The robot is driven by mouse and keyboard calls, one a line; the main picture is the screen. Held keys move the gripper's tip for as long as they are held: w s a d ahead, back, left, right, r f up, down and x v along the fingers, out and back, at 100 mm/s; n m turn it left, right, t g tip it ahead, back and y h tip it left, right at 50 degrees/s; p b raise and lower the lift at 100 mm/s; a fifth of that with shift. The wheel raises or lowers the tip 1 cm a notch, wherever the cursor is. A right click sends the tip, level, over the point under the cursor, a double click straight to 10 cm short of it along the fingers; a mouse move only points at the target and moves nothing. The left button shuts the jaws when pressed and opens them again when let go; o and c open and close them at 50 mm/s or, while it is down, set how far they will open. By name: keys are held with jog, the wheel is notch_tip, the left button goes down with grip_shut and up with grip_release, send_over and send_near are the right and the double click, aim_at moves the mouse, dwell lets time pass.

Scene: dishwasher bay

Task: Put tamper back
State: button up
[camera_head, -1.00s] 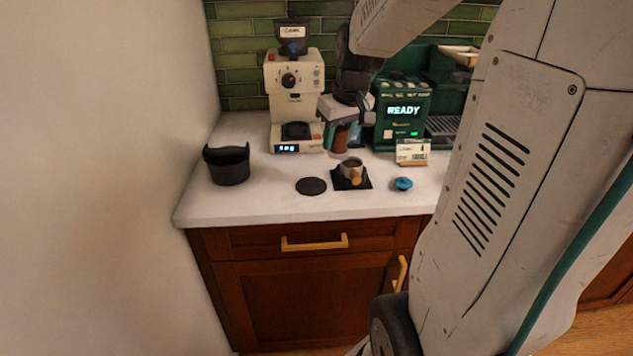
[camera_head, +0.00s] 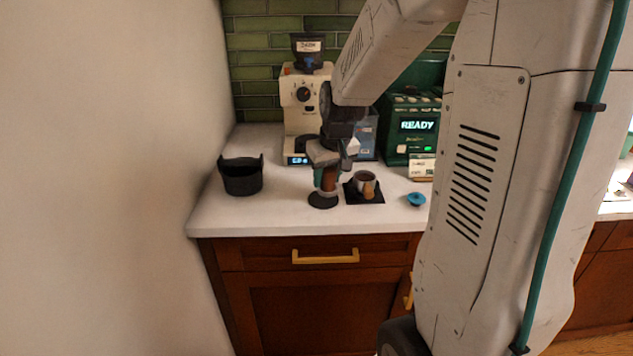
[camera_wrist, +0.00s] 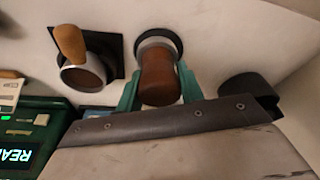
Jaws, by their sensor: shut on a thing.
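The tamper (camera_head: 328,180) has a brown wooden handle and stands upright in my gripper. It also shows in the wrist view (camera_wrist: 160,75), where its metal base is over the round black mat (camera_wrist: 160,40). My gripper (camera_head: 326,176) is shut on the handle, with a green finger on each side. In the head view the tamper's lower end is at the round black mat (camera_head: 323,201). I cannot tell whether the base touches the mat.
A portafilter (camera_head: 366,182) with a wooden handle sits on a square black mat (camera_head: 352,197) just right. A black knock bin (camera_head: 241,178) stands left. A blue round tool (camera_head: 416,199) lies right. The grinder (camera_head: 302,95) and green machine (camera_head: 408,152) stand behind.

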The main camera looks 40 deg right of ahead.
aim_at(323, 182)
jog(key=w, duration=0.1)
jog(key=w+d, duration=0.1)
jog(key=w, duration=0.1)
jog(key=shift+f, duration=0.2)
jog(key=shift+a+f, duration=0.1)
jog(key=shift+f, duration=1.55)
jog(key=shift+f, duration=0.2)
jog(key=o, duration=1)
jog(key=shift+r, duration=0.1)
